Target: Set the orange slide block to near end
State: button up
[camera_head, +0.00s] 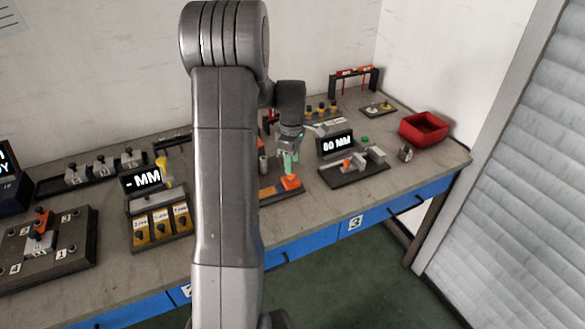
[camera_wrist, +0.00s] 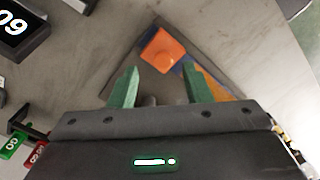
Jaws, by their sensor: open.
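The orange slide block (camera_head: 290,182) sits at the right, near end of its dark rail base (camera_head: 298,193) on the bench. An orange-tan strip runs along the base to the left of the block. My gripper (camera_head: 291,165) is right above the block in the head view. Its green fingers (camera_wrist: 158,80) are open, with nothing between them. I cannot tell whether a fingertip touches the block. My arm hides the left part of the base.
A fixture with a "00 MM" display (camera_head: 336,143) stands right of the block. A red bin (camera_head: 423,128) is at the right end. A "- MM" display (camera_head: 142,180) with yellow plates is to the left. Bare bench lies along the front edge.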

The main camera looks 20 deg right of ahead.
aim_at(291, 179)
notch_tip(291, 179, up, 10)
jog(key=shift+r, duration=0.15)
dwell(0.4)
notch_tip(291, 179, down, 14)
jog(key=shift+a, duration=0.35)
jog(key=shift+d+r, duration=0.1)
dwell(0.4)
